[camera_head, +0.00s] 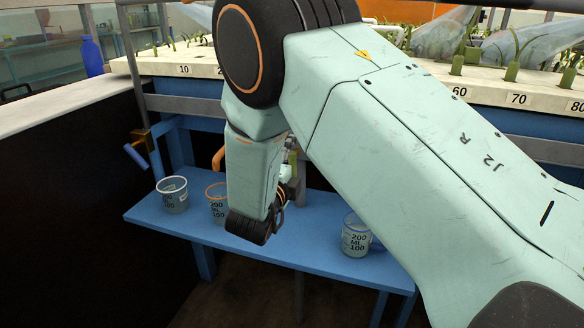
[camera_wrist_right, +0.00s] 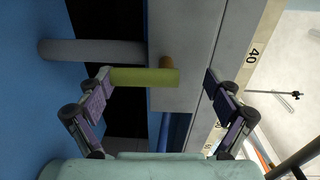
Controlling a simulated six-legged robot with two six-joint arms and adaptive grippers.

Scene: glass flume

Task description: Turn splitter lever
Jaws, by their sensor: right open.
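The lever (camera_wrist_right: 146,77) shows in the right wrist view as a short yellow-green bar with a brown pivot (camera_wrist_right: 166,62) behind its right end. My right gripper (camera_wrist_right: 157,76) is open, with one finger on each side of the bar. The left finger overlaps the bar's left end in the picture; I cannot tell whether they touch. The right finger is clear of the bar's right end. In the head view my right arm covers this spot, and only dark parts of the gripper show beside it. My left gripper is not in view.
A blue shelf (camera_head: 300,249) holds a clear beaker (camera_head: 173,196), an orange-rimmed beaker (camera_head: 216,205) partly behind my arm, and another beaker (camera_head: 356,238). Above runs the numbered flume edge (camera_head: 150,66). A grey bar (camera_wrist_right: 90,50) lies near the lever.

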